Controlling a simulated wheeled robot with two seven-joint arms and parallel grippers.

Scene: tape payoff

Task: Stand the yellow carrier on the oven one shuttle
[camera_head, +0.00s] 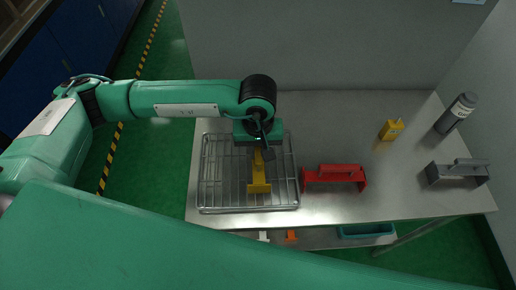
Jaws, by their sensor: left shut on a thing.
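The yellow carrier (258,187) is at the wire rack tray (221,207) on the left part of the steel table. My left gripper (262,152) reaches down over the rack and is shut on the carrier's upper part. The gripper hides part of the carrier, and I cannot tell whether the carrier touches the rack. My right gripper is not in view. No label names the oven one shuttle; the rack tray is the only tray on the tabletop.
A red carrier (334,177) stands just right of the rack. A grey carrier (458,174), a dark bottle (456,113) and a small yellow container (391,130) stand at the right. A teal bin (367,231) is below the table. The tabletop's middle back is clear.

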